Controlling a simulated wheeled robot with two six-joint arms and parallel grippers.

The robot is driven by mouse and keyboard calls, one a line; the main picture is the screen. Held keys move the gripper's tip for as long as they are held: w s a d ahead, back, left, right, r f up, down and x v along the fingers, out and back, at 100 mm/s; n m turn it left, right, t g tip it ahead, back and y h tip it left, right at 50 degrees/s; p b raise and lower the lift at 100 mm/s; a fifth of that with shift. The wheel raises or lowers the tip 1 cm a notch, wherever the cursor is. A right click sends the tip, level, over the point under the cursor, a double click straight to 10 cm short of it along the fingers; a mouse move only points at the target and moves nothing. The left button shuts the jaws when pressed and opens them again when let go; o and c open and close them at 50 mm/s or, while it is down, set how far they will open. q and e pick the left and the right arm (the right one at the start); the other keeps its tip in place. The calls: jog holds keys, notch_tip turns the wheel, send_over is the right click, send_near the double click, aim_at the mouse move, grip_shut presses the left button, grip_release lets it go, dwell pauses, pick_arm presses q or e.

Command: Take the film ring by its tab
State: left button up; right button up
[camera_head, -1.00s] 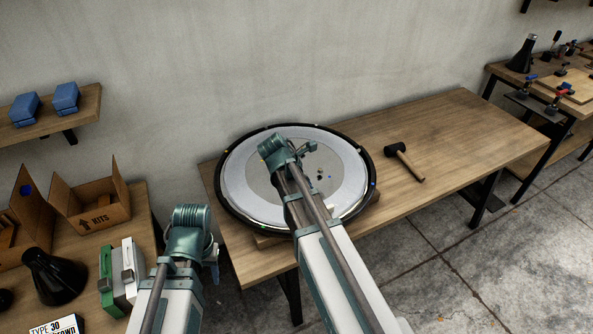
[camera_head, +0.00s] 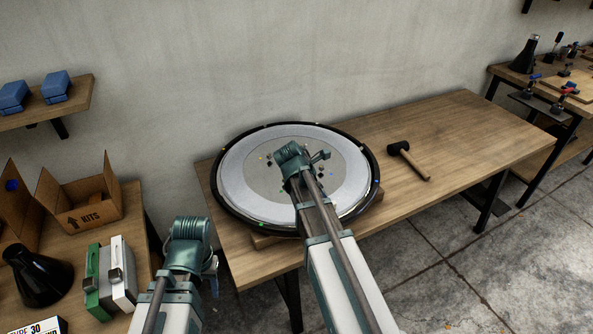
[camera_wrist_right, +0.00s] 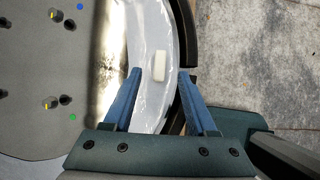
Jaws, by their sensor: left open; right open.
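The film ring (camera_head: 236,182) is a pale, glossy band inside a black round rim on the table. In the right wrist view the ring (camera_wrist_right: 152,30) curves past my fingers, and a small white block, which looks like its tab (camera_wrist_right: 158,66), lies on it. My right gripper (camera_wrist_right: 162,75) is open, its blue fingers on either side of the tab; contact cannot be told. In the head view my right arm reaches over the disc and its fingers are hidden. My left gripper (camera_head: 214,272) hangs in front of the table, away from the ring, partly hidden by its arm.
A black-headed mallet (camera_head: 409,160) lies right of the disc on the wooden table (camera_head: 470,140), with clear room beyond it. A side table at left holds a KITS box (camera_head: 85,205), a black cone (camera_head: 38,278) and upright cases (camera_head: 108,280). Small posts (camera_wrist_right: 52,102) stand on the disc's grey centre.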

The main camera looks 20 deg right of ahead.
jog(key=b+x, duration=0.4)
jog(key=x, duration=0.1)
jog(key=shift+a+f, duration=0.15)
jog(key=shift+a, duration=0.05)
grip_shut()
